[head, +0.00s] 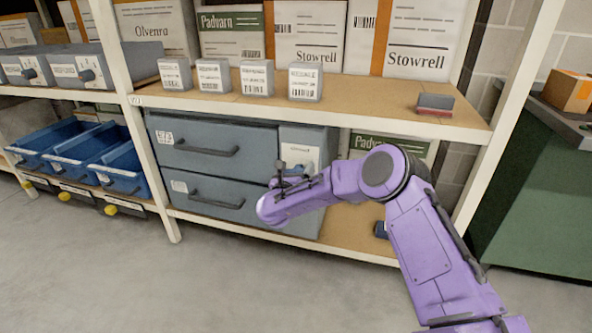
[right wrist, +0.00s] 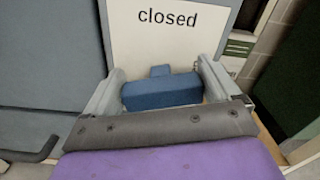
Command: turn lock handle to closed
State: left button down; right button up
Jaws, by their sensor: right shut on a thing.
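The lock handle (right wrist: 160,91) is a blue bar with a small tab on its upper side. It lies across the picture in the right wrist view, below the word "closed" on a pale lock plate (right wrist: 125,42). My right gripper (right wrist: 160,88) has one grey finger at each end of the handle and is shut on it. In the head view, my right gripper (head: 291,172) is at the lock panel (head: 303,138) on the right of a grey-blue drawer cabinet (head: 215,130). My purple right arm covers the lower part of that panel. My left gripper is not in view.
The cabinet has two drawers with dark handles (head: 207,151). Small labelled boxes (head: 257,78) and a red-and-grey block (head: 435,104) stand on the shelf above. Blue bins (head: 85,158) are at the left, and a dark green unit (head: 535,195) is at the right. The floor in front is clear.

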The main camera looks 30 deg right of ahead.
jog(key=n+p, duration=0.1)
jog(key=n, duration=0.2)
jog(key=shift+w+a+n, duration=0.1)
jog(key=shift+a+n, duration=0.05)
jog(key=shift+n, duration=0.25)
jog(key=n, duration=0.1)
jog(key=n+p, duration=0.1)
jog(key=n, duration=0.1)
jog(key=shift+w+a+f+n, duration=0.1)
jog(key=shift+f+n, duration=0.1)
jog(key=shift+n, duration=0.1)
jog(key=n, duration=0.1)
jog(key=n+p, duration=0.1)
jog(key=n, duration=0.2)
jog(key=shift+a+f+p, duration=0.1)
jog(key=shift+f+p, duration=0.15)
jog(key=shift+p, duration=0.05)
jog(key=shift+f+n+p, duration=0.2)
jog(key=shift+n+p, duration=0.15)
jog(key=shift+n, duration=1.25)
